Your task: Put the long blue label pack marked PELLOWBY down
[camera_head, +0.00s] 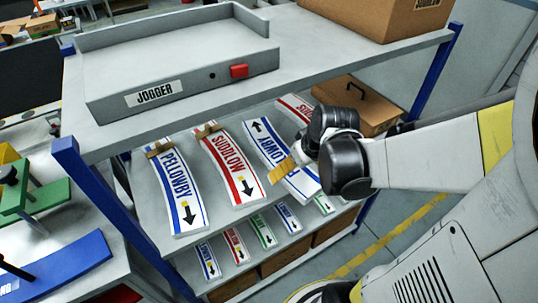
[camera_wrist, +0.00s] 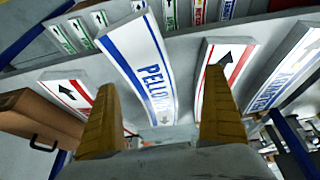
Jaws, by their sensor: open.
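The long blue label pack (camera_wrist: 140,60), whose lettering begins PELLOW, lies between my fingers in the wrist view. In the head view, a blue pack (camera_head: 274,145) under my gripper has upside-down lettering, and its arrow is at the far end. It appears to rest on the shelf, though contact beneath it cannot be told. My gripper (camera_head: 288,163) is open. Its yellow-brown pads (camera_wrist: 161,98) stand on either side of the pack, apart from its edges. Another blue pack marked PELLOWBY (camera_head: 178,185) lies at the far left of the shelf, with its arrow at the near end.
Small labels line the lower shelf (camera_head: 222,272). The grey JOGGER tray (camera_head: 190,85) sits on the shelf above.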

